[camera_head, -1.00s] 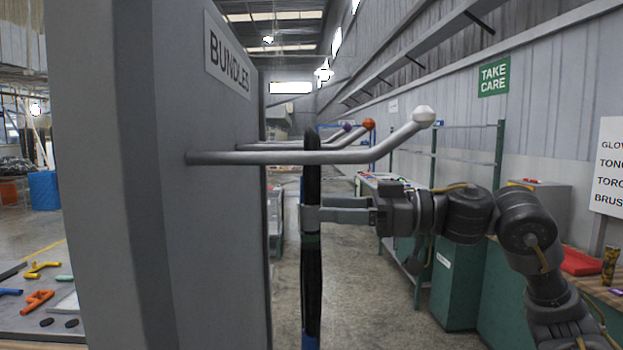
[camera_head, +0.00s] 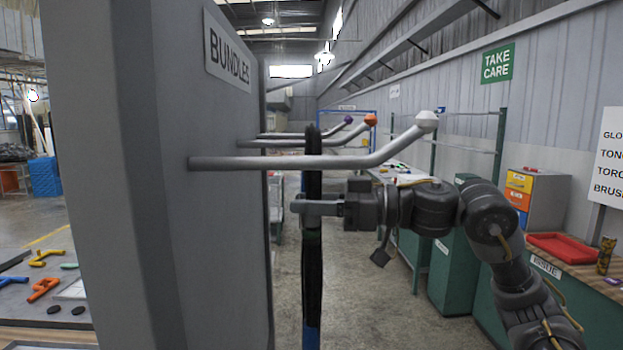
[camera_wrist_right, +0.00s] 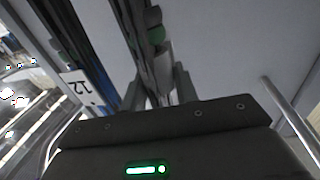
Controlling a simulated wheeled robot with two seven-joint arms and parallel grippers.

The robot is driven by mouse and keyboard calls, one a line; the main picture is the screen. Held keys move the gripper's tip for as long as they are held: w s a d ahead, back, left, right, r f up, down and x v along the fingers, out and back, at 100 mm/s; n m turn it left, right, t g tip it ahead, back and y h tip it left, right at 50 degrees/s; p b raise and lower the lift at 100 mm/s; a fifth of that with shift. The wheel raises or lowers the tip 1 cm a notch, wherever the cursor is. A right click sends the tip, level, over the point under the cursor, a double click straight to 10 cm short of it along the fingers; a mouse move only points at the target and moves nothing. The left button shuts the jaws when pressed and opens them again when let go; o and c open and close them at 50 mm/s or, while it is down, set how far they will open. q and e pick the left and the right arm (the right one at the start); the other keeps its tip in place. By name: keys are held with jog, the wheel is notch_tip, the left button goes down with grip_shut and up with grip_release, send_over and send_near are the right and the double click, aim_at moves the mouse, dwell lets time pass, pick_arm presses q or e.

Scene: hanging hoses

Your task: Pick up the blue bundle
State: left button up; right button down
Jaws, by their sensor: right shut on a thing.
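A dark, nearly black hose bundle (camera_head: 313,265) hangs edge-on at the nearest peg (camera_head: 250,163), which has a white tip. Its top stands above the peg. Blue (camera_head: 311,338) shows at the lower end; I cannot tell whether it belongs to this bundle or to one behind. My right gripper (camera_head: 312,207) is shut on the dark bundle below the peg. In the right wrist view, the dark bundle (camera_wrist_right: 147,50), with a green patch, runs between the fingers of the gripper (camera_wrist_right: 160,92). My left gripper is not in view.
The grey panel with a BUNDLES sign (camera_head: 229,54) stands close on the left. Pegs with an orange tip (camera_head: 370,120) and a purple tip (camera_head: 348,119) stick out farther back. Green cabinets and a red tray (camera_head: 562,248) line the right. The floor between is clear.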

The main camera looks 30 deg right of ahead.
jog(key=shift+d+r, duration=0.1)
jog(key=shift+r, duration=0.1)
dwell(0.3)
jog(key=shift+s+d+r+b, duration=0.1)
jog(key=shift+d+r+b, duration=0.1)
jog(key=shift+r+b, duration=0.2)
notch_tip(320, 180, up, 6)
jog(key=shift+a+f, duration=0.1)
jog(key=shift+s+d+b, duration=0.15)
jog(key=shift+d+b, duration=0.25)
jog(key=w+d+b+v, duration=0.1)
jog(key=b+v, duration=0.1)
jog(key=v, duration=0.7)
jog(key=w+d+b+v, duration=0.1)
jog(key=v, duration=0.8)
jog(key=shift+w+d+b, duration=0.25)
jog(key=shift+d+b, duration=0.05)
jog(key=shift+b, duration=0.1)
